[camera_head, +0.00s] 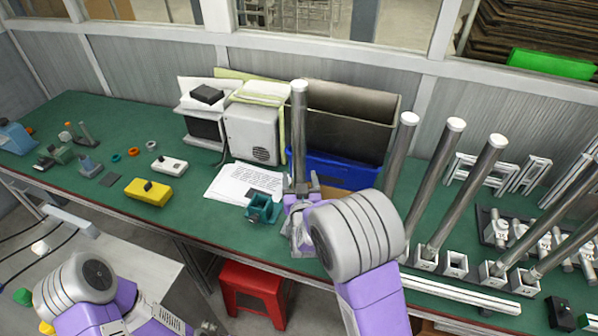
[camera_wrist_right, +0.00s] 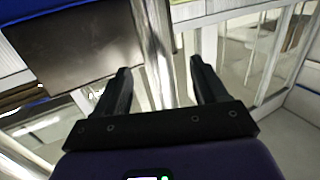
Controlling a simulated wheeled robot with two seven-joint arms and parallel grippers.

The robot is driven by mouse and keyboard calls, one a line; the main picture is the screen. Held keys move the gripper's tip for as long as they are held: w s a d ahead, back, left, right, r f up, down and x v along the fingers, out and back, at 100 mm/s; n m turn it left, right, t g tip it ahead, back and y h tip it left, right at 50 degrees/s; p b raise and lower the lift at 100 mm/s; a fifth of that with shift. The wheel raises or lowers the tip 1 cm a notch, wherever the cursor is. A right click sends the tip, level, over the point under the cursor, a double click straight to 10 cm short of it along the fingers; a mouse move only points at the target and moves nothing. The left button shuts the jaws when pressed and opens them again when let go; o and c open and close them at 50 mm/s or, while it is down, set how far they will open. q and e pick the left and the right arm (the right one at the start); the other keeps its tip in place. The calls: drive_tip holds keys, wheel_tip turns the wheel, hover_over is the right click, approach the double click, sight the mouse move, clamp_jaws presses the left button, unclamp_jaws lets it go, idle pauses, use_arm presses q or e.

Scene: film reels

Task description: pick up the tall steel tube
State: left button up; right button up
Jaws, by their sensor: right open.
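A tall steel tube (camera_head: 299,125) with a pale cap stands upright on the green bench, near the middle. My right gripper (camera_head: 300,190) is at its lower part. In the right wrist view the tube (camera_wrist_right: 157,50) runs between the two open fingers of my right gripper (camera_wrist_right: 160,68). I cannot tell whether either finger touches it. The tube's foot is hidden behind my right gripper and wrist. My left arm shows at the lower left, but its gripper cannot be made out.
Several other steel tubes (camera_head: 440,185) stand in square sockets to the right. A blue bin (camera_head: 335,170) and a grey box (camera_head: 262,135) stand behind. A teal block (camera_head: 262,210), a paper sheet (camera_head: 240,184) and a yellow block (camera_head: 148,192) lie left. A red stool (camera_head: 252,290) is below.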

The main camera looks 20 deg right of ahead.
sight(300, 162)
drive_tip(key=shift+w+d+r+t+h, duration=0.15)
drive_tip(key=shift+w+r+t+h, duration=0.2)
drive_tip(key=shift+w+r, duration=0.8)
drive_tip(key=x, duration=0.4)
drive_tip(key=shift+w+d+r+p, duration=0.25)
drive_tip(key=shift+w+r+p, duration=0.05)
drive_tip(key=shift+r+p, duration=0.1)
drive_tip(key=shift+w, duration=0.45)
clamp_jaws()
